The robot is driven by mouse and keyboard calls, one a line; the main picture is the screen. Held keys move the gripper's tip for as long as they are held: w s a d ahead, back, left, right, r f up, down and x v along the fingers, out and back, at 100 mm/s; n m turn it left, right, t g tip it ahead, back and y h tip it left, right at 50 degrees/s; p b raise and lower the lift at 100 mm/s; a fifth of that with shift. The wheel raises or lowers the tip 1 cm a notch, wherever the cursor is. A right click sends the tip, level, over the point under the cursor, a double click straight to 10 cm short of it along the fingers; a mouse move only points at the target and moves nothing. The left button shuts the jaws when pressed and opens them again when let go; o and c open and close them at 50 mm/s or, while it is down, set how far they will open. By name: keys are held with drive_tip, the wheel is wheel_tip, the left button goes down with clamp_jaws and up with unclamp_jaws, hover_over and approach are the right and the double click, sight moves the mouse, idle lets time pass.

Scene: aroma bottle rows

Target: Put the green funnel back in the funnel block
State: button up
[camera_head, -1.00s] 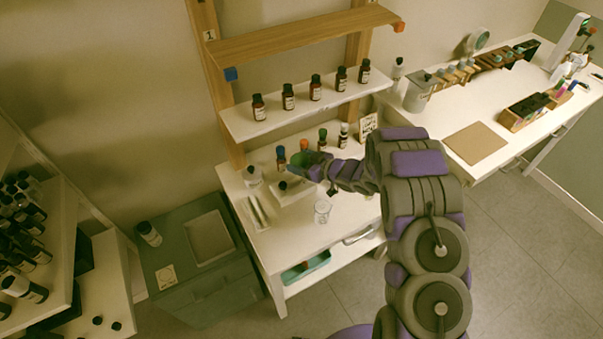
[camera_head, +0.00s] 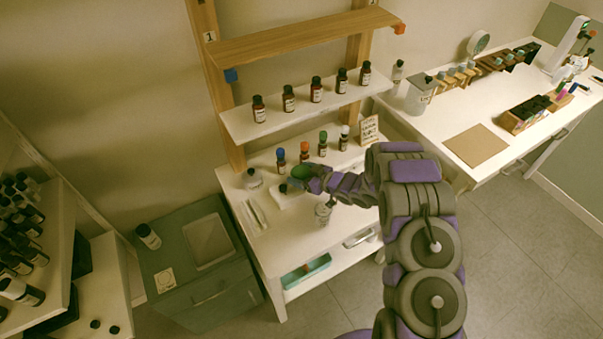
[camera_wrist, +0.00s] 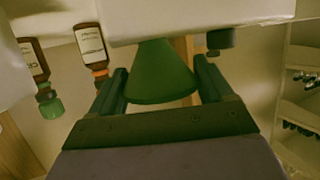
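The green funnel (camera_head: 300,171) is at my gripper (camera_head: 309,178), above or at the white funnel block (camera_head: 288,200) on the desk. In the wrist view the green funnel (camera_wrist: 160,75) sits between the two fingers of my gripper (camera_wrist: 162,70), its wide rim close against both. Its narrow end meets the edge of the white block (camera_wrist: 205,20); I cannot tell whether the spout is in a hole. A small dark piece (camera_head: 283,188) stands on the block's left part.
Bottles with blue (camera_head: 281,161), orange (camera_head: 304,152), green (camera_head: 322,144) and white (camera_head: 344,138) caps stand behind the block. A glass beaker (camera_head: 323,213) stands in front, right of it. A shelf of dark bottles (camera_head: 316,90) hangs above.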

drive_tip(key=o, duration=0.3)
